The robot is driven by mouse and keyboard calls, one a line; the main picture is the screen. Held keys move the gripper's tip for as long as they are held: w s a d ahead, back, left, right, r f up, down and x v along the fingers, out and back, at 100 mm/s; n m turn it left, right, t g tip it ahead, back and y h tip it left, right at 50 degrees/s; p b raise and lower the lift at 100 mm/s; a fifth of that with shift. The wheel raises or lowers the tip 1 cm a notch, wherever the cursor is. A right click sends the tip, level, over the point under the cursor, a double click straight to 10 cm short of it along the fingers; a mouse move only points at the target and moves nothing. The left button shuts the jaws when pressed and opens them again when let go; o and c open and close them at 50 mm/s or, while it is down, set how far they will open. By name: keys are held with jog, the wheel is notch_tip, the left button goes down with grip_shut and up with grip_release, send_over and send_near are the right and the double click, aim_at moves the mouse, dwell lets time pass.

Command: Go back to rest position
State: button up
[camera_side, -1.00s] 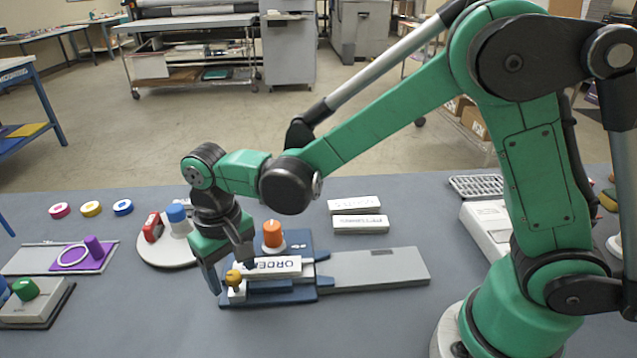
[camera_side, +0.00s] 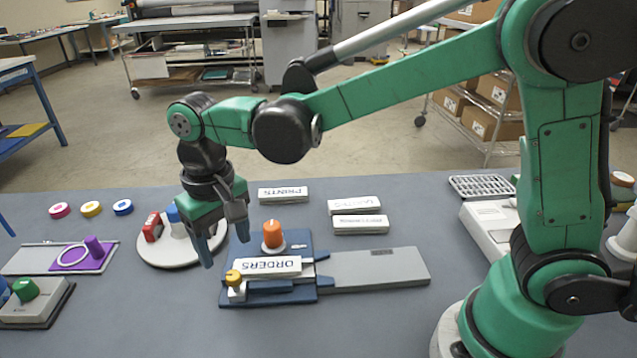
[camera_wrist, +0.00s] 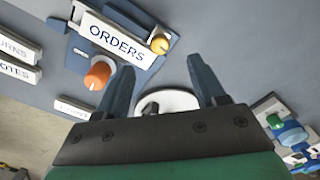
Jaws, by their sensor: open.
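My gripper (camera_side: 224,242) is open and empty, raised above the table to the left of the blue fixture. Its two fingers show apart in the wrist view (camera_wrist: 160,85). The blue fixture (camera_side: 310,240) lies on the table with a grey slide plate (camera_side: 375,268) on its right. A white ORDERS block (camera_side: 267,267) sits in the fixture, between an orange knob (camera_side: 273,234) and a small yellow knob (camera_side: 234,278). The ORDERS block also shows in the wrist view (camera_wrist: 120,38), apart from the fingers.
White labelled blocks lie behind the fixture, including a PRINTS block (camera_side: 284,195). A round white tray (camera_side: 163,253) with red and blue items stands behind my gripper. A purple plate (camera_side: 86,258) and a green-knobbed device (camera_side: 30,300) are at left. The front table is clear.

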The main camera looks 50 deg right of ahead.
jog(key=s+d+r+t, duration=0.1)
jog(key=s+d+t, duration=0.2)
jog(key=d, duration=0.4)
jog(key=s+d+r+t, duration=0.2)
jog(key=s+d+t, duration=0.2)
jog(key=d, duration=0.2)
jog(key=shift+d, duration=0.35)
jog(key=shift+r, duration=0.1)
